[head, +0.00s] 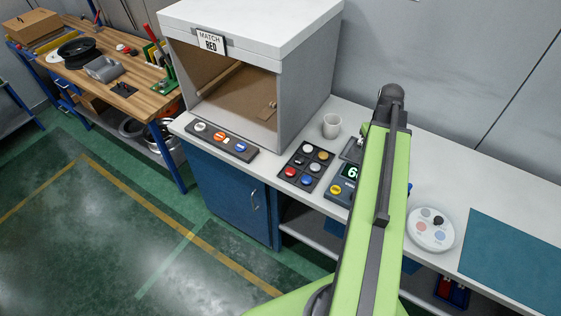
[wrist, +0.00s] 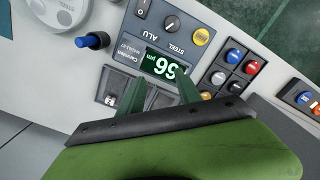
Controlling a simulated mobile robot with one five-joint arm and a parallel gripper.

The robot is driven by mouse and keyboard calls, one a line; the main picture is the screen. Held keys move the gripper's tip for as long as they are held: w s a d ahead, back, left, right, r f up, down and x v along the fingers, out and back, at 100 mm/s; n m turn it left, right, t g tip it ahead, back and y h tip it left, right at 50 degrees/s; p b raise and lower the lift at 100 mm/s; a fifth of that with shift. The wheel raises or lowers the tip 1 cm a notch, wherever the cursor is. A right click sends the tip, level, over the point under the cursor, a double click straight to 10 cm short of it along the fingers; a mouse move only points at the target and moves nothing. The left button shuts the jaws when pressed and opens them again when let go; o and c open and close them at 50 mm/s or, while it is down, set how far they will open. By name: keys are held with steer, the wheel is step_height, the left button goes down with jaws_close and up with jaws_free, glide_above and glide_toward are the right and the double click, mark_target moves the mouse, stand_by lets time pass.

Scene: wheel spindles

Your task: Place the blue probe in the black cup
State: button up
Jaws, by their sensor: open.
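The blue probe (wrist: 93,40) shows in the wrist view as a short blue cylinder with a darker end, beside the gauge box. The probe is outside the fingers, up and to the left in the wrist view. I cannot make out the black cup for certain in either view. My gripper is hidden in the head view.
The gauge (wrist: 160,55) has a lit display and knobs. A button panel (head: 306,166), a white cup (head: 331,126) and an open-fronted cabinet (head: 235,85) stand on the bench. A round white dial plate (head: 425,238) and teal mat (head: 515,260) lie right of my arm.

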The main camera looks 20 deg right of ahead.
steer(key=w+a+n, duration=0.1)
steer(key=w+a, duration=0.2)
steer(key=a, duration=1)
steer(key=w+a+n, duration=0.1)
steer(key=w+a, duration=0.2)
steer(key=a, duration=1)
steer(key=w+a+n, duration=0.1)
steer(key=w+a, duration=0.2)
steer(key=a, duration=0.9)
steer(key=shift+w+a, duration=0.4)
step_height(320, 180, down, 13)
steer(key=b, duration=1.2)
steer(key=shift+r+b, duration=0.15)
steer(key=shift+b, duration=0.25)
